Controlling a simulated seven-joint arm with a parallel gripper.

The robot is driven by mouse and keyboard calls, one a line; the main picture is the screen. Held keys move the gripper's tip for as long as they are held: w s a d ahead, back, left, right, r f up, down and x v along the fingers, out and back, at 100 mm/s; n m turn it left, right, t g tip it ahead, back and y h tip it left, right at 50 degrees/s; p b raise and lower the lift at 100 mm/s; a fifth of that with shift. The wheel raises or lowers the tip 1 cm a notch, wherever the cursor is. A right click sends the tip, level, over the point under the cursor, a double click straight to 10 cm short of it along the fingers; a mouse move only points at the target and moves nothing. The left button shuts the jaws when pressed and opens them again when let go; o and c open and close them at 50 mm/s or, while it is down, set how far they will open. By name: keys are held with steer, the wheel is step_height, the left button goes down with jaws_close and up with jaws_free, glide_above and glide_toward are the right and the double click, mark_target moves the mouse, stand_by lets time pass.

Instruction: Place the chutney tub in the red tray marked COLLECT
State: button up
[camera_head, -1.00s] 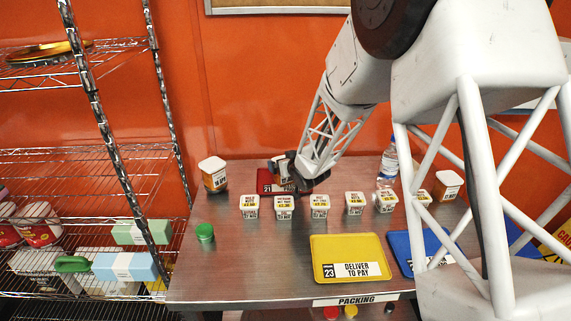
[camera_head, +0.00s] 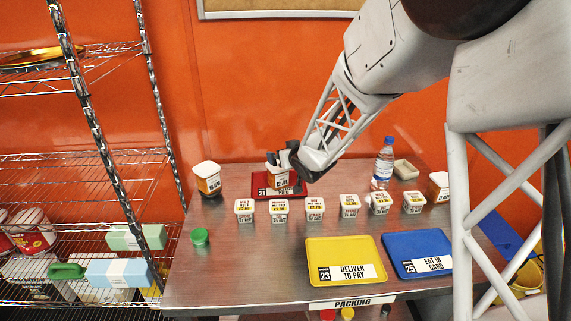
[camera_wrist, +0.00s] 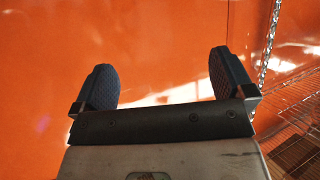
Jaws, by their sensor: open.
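The red tray (camera_head: 300,190) lies at the back of the steel table, marked 21; the rest of its label is hidden. A white-lidded tub (camera_head: 277,180) stands upright on it, partly behind my gripper; its label is too small to read, so I cannot tell if it is chutney. My gripper (camera_head: 278,158) is at the tub's top, fingers pointing left. I cannot tell if they touch it. In the wrist view my gripper (camera_wrist: 167,82) is open, with only orange wall between the fingers.
Several small labelled tubs (camera_head: 315,208) stand in a row in front. A yellow tray (camera_head: 318,248) and a blue tray (camera_head: 405,240) lie nearer. Orange-labelled tubs (camera_head: 207,180), a water bottle (camera_head: 384,165) and a green-lidded jar (camera_head: 200,237) stand around. A wire shelf (camera_head: 80,155) is left.

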steer(key=shift+r, duration=0.8)
steer(key=s+d+r+m+g+h, duration=0.1)
steer(key=s+d+r+h, duration=0.2)
steer(key=s, duration=0.4)
steer(key=s+d+r+m+g+h, duration=0.1)
steer(key=s+d+r+g, duration=0.1)
steer(key=s+d, duration=0.35)
steer(key=s+d+r+m+g+h, duration=0.1)
steer(key=s+d+r, duration=0.15)
steer(key=s, duration=0.55)
steer(key=s+d+r+m+g, duration=0.1)
steer(key=s+g, duration=0.5)
steer(key=s, duration=2.1)
steer(key=shift+s+m, duration=0.3)
steer(key=shift+s, duration=0.05)
